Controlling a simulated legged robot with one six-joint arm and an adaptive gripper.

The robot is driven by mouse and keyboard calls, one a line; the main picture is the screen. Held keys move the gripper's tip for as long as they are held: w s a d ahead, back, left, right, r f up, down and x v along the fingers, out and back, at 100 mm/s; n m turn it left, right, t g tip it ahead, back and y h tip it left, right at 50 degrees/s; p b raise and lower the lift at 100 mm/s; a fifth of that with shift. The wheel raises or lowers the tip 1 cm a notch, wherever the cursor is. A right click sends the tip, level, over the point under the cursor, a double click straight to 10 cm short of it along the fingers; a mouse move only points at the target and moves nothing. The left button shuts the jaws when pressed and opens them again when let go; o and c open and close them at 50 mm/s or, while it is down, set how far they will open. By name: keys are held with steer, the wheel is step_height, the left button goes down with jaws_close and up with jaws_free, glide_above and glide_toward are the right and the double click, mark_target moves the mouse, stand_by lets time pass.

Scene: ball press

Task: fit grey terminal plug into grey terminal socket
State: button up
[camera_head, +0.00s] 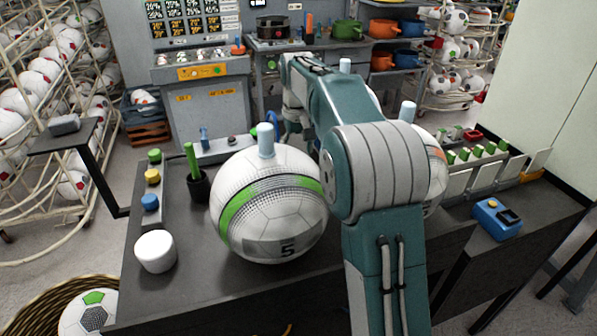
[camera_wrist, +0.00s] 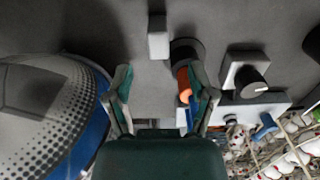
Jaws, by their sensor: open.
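My gripper (camera_wrist: 163,85) is open in the wrist view, with nothing between its fingers. A light grey block (camera_wrist: 158,40) stands beyond the fingertips, apart from them; I cannot tell whether it is the grey terminal plug or the socket. In the head view a grey block (camera_head: 65,124) lies on a small dark side table at the left; I cannot tell whether it belongs to the terminal. No plug or socket is clearly recognisable. My gripper is hidden behind my arm in the head view.
A large ball (camera_head: 268,205) stands on the dark bench, left of my arm. The wrist view shows a ball (camera_wrist: 45,110) close left of the gripper, a dark cup with an orange thing (camera_wrist: 185,83) by the right finger, and a knob box (camera_wrist: 245,75).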

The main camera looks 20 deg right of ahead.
steer(key=f, duration=0.5)
steer(key=shift+s+f, duration=0.1)
steer(key=shift+s, duration=0.1)
jaws_close()
